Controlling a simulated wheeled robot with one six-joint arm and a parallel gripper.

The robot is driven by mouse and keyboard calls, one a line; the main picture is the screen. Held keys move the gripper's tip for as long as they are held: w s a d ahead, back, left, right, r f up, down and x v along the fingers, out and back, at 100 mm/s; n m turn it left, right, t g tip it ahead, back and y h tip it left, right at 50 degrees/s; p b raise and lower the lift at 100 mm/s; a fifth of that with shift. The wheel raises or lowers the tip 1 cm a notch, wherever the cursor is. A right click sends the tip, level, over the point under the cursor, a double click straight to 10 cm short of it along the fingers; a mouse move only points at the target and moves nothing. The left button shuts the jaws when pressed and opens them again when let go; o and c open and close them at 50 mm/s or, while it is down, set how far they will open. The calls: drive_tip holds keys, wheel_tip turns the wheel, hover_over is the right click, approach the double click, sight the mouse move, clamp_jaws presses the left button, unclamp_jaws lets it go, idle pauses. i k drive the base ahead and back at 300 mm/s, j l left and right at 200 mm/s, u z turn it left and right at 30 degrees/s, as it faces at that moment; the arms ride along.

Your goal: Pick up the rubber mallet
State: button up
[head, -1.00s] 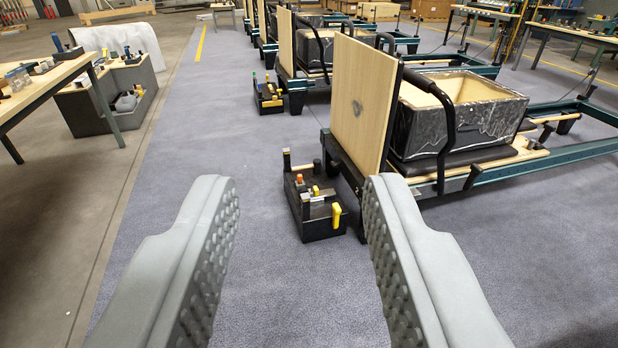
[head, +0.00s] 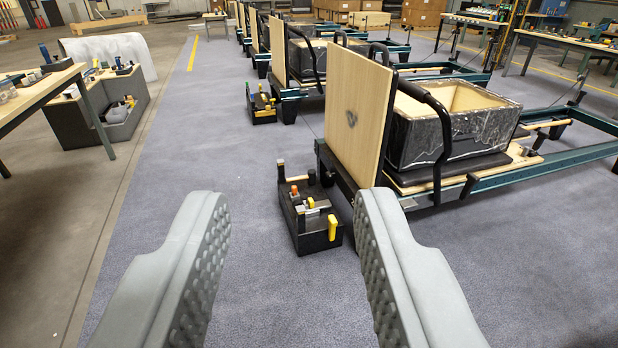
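My gripper (head: 290,212) is open and empty, with its two grey studded fingers wide apart in the foreground. Beyond and between the fingertips, a black tool caddy (head: 318,243) stands on the blue-grey carpet. It holds several tools, among them a yellow-handled one (head: 332,228) and an orange-topped one (head: 294,188). A light wooden bar (head: 298,179) spans its far end between dark ends. I cannot make out a rubber mallet for certain; the tools are too small to tell.
A reformer with an upright wooden board (head: 355,110) and a wrapped box (head: 455,130) stands right beside the caddy. A second caddy (head: 262,112) is farther back. A workbench (head: 45,95) and grey bin (head: 90,128) are at left. Carpet left of the caddy is clear.

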sight(311, 176)
drive_tip(key=i+j+z, duration=0.3)
drive_tip(key=i+j, duration=0.8)
drive_tip(key=i, duration=0.6)
drive_tip(key=i+j+z, duration=0.3)
drive_tip(key=i+j, duration=1.25)
